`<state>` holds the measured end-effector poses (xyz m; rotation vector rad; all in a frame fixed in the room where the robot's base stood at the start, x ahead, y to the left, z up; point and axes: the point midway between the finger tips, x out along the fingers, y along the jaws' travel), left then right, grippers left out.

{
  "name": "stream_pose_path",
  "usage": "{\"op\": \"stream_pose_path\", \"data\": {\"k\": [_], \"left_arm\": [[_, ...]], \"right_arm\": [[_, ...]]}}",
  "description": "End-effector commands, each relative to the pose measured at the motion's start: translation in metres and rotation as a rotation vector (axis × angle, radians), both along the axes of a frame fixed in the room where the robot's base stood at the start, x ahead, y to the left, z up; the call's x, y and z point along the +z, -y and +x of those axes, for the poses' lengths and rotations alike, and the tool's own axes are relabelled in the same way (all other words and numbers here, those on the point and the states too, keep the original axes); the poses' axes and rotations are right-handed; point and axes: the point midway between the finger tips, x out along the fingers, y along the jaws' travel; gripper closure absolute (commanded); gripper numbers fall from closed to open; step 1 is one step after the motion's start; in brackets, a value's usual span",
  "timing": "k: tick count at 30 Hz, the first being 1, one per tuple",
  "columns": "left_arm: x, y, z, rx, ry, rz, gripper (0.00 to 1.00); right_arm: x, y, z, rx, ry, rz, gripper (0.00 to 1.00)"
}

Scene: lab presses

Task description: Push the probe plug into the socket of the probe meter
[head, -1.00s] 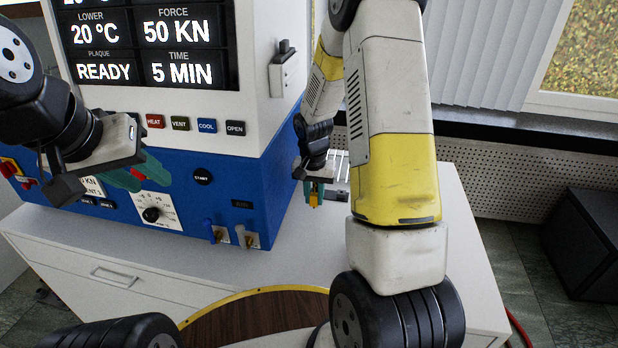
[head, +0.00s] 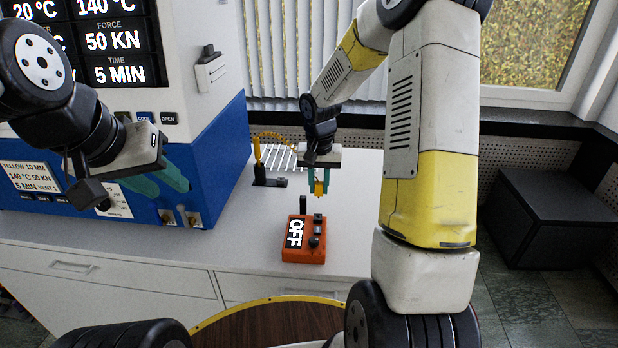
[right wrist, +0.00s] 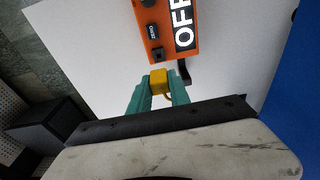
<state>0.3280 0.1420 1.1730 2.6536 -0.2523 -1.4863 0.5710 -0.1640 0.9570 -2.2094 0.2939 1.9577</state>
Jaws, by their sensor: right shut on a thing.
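The orange probe meter (head: 288,254) lies on the white bench, its display reading "OFF". In the right wrist view the meter (right wrist: 171,13) shows a dark square socket (right wrist: 157,54) at its near end. My right gripper (head: 319,188) is shut on the yellow probe plug (head: 319,189), above and behind the meter. In the right wrist view the plug (right wrist: 158,80) sits between the teal fingers, apart from the socket and roughly in line with it. My left gripper (head: 163,184) is open and empty, in front of the blue press panel.
A yellow probe (head: 257,153) stands in a black holder (head: 268,183) behind the meter, with a yellow cable (head: 272,134). A white wire rack (head: 284,157) is beside it. The blue and white press (head: 210,145) stands left.

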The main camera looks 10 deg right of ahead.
Motion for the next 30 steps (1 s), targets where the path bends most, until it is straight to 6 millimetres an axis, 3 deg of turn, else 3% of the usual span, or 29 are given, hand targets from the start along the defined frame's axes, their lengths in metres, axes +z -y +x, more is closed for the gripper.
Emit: {"op": "stream_pose_path", "data": {"k": [11,30], "left_arm": [[0.0,0.0,0.0,0.0,0.0,0.0,0.64],[0.0,0.0,0.0,0.0,0.0,0.0,0.64]], "right_arm": [[-0.002,0.0,0.0,0.0,0.0,0.0,1.0],[-0.054,0.0,0.0,-0.001,0.0,0.0,1.0]]}}
